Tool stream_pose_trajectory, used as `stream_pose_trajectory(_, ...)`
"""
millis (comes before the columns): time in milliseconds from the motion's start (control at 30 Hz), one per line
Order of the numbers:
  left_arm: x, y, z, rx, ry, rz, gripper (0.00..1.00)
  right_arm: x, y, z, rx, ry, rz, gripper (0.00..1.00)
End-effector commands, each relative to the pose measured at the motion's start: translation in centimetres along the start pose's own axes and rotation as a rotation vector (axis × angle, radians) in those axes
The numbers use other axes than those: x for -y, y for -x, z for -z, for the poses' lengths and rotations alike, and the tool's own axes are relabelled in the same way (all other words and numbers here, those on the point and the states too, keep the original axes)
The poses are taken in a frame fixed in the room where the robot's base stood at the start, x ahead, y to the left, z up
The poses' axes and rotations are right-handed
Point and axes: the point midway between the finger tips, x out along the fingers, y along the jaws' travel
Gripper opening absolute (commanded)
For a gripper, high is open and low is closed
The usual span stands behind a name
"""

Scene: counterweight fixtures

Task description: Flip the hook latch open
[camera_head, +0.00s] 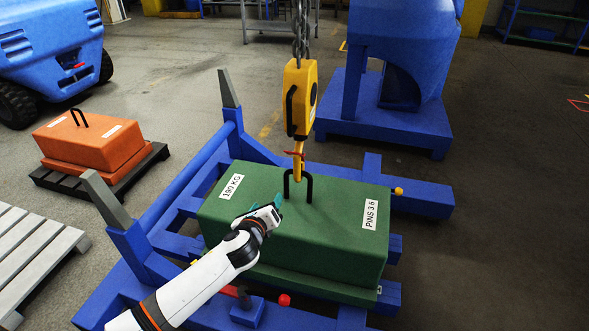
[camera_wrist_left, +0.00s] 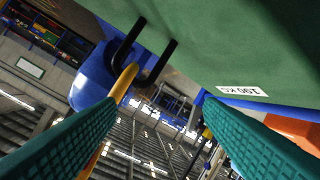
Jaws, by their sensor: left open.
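The yellow crane hook (camera_head: 298,165) hangs from a yellow block (camera_head: 299,97) on a chain. A small red latch (camera_head: 293,152) sits across the hook near its top. The hook's lower end meets the black handle (camera_head: 309,188) on the green weight (camera_head: 330,212). In the left wrist view, the hook (camera_wrist_left: 123,84) passes at the black handle (camera_wrist_left: 152,78); the red latch cannot be made out there. My left gripper (camera_head: 263,206) is open and empty, in front and left of the handle, apart from the hook. Its teal fingers (camera_wrist_left: 160,105) are spread wide. My right gripper is not in view.
The weight rests on a blue frame (camera_head: 180,195) with grey-tipped posts (camera_head: 104,200). A red ball knob (camera_head: 285,300) is near the front. An orange weight (camera_head: 88,140) stands on a dark pallet at left. A blue machine (camera_head: 400,50) stands behind.

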Motion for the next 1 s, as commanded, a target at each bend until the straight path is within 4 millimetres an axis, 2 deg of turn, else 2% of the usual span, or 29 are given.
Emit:
stream_pose_trajectory(100,-3.9,0.3,2.5,-0.111,-0.255,-0.089,0.62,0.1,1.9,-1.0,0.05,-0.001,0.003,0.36)
stream_pose_trajectory(200,-6.3,1.3,4.2,-0.185,-0.412,-0.127,0.62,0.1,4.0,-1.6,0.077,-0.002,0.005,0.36)
stream_pose_trajectory(300,-7.9,2.1,5.2,-0.234,-0.512,-0.147,0.62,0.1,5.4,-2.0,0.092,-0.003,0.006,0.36)
stream_pose_trajectory(467,-8.9,2.2,6.0,-0.264,-0.572,-0.155,0.62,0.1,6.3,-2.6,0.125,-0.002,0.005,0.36)
stream_pose_trajectory(567,-9.2,1.3,6.2,-0.266,-0.574,-0.155,0.62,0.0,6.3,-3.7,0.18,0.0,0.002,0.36)
stream_pose_trajectory(767,-9.8,-1.9,6.8,-0.265,-0.57,-0.155,0.62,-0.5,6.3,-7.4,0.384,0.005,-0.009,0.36)
stream_pose_trajectory(1000,-10.6,-5.5,7.5,-0.262,-0.569,-0.155,0.62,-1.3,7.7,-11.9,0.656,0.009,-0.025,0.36)
